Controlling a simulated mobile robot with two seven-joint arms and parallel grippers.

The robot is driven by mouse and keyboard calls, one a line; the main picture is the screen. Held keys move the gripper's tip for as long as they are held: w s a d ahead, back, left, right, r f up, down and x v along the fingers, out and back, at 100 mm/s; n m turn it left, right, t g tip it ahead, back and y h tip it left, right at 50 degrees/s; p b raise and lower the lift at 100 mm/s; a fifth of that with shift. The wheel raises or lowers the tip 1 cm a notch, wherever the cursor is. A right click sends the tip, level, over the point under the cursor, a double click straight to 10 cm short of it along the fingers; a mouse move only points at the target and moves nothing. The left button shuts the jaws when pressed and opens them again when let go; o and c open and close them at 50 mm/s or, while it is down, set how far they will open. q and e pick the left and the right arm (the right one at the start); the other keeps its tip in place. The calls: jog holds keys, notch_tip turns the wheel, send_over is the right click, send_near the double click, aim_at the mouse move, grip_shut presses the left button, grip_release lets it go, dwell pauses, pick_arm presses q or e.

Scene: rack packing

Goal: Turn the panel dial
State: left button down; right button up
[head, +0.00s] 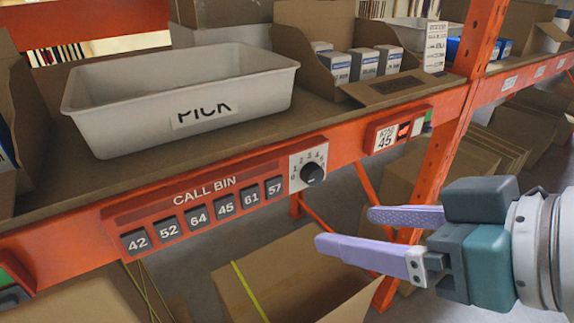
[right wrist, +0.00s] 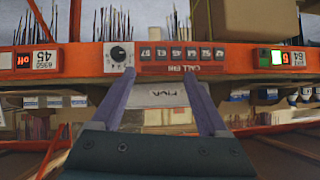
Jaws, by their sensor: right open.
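The panel dial (head: 313,174) is a black round knob on a white plate with a number scale. It sits on the orange shelf beam, right of the CALL BIN strip (head: 196,206). Its pointer setting is too small to read. My right gripper (head: 344,228) is open and empty, below and to the right of the dial in the head view, apart from it. In the right wrist view, which is upside down, the dial (right wrist: 118,54) shows just beyond the tip of the left finger. My left gripper is not in view.
A white PICK bin (head: 180,95) stands on the shelf above the beam. Open cartons with small boxes (head: 365,64) stand behind right. An orange upright (head: 450,140) is right of the dial, with a display label 45 (head: 386,137) near it. Cardboard boxes (head: 290,280) lie below.

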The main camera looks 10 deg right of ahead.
jog(key=w+d+f+t+y+b, duration=0.15)
jog(key=w+f+t+b, duration=0.25)
jog(key=w+f+b, duration=0.5)
jog(key=m+t+h+b, duration=0.2)
jog(key=m+t+b, duration=0.1)
jog(key=b, duration=0.5)
send_near(316, 178)
jog(key=p+x, duration=0.1)
jog(key=x, duration=0.7)
jog(key=shift+w+f, duration=0.1)
jog(key=shift+w, duration=0.15)
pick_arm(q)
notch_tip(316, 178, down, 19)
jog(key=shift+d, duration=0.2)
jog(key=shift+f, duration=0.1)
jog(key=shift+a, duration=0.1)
pick_arm(e)
grip_shut()
